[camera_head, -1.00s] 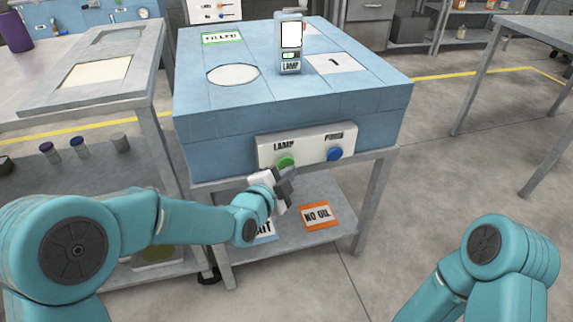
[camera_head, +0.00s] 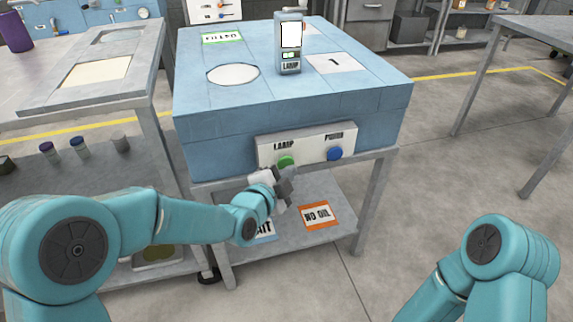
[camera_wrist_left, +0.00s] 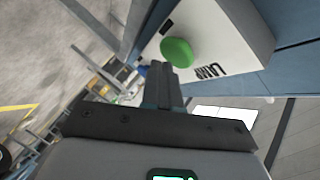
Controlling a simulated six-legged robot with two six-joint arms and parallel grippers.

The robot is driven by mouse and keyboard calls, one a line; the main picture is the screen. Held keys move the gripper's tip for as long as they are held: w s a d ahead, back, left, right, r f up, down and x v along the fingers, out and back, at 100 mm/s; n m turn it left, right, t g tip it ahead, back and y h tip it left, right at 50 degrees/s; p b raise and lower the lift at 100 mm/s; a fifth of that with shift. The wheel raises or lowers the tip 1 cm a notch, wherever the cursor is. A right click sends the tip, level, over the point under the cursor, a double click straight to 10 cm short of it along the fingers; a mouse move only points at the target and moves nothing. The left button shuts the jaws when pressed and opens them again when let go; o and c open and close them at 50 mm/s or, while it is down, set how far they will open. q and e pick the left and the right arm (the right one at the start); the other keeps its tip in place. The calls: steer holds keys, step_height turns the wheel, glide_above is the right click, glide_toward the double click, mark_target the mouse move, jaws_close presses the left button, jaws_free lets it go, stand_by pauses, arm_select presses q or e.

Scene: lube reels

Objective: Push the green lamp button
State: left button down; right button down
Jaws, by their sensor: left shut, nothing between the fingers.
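The green lamp button (camera_head: 286,161) sits on the white panel (camera_head: 306,147) under the word LAMP, on the front of the blue-topped bench. My left gripper (camera_head: 289,174) is shut and empty, just below the green button in the head view. In the left wrist view the green button (camera_wrist_left: 177,52) is just ahead of the shut fingertips (camera_wrist_left: 160,66). I cannot tell whether they touch. The lamp box (camera_head: 290,45), marked LAMP, stands on the bench top with a bright white screen. My right gripper is out of view.
A blue button (camera_head: 334,153) sits to the right on the same panel. A lower shelf holds an orange NO OIL sign (camera_head: 317,214) beneath my left gripper. A grey bench (camera_head: 150,95) stands at the left.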

arm_select(q)
steer(key=shift+w+a, duration=0.15)
steer(key=shift+w, duration=0.3)
stand_by(0.3)
steer(key=shift+b, duration=0.3)
steer(key=shift+s+b, duration=0.3)
steer(key=shift+s, duration=0.3)
steer(key=s, duration=0.1)
steer(key=s+d+b, duration=0.1)
steer(key=s, duration=0.1)
steer(key=s+d, duration=0.1)
steer(key=s, duration=0.1)
steer(key=shift+s+b, duration=0.25)
steer(key=shift+b, duration=0.15)
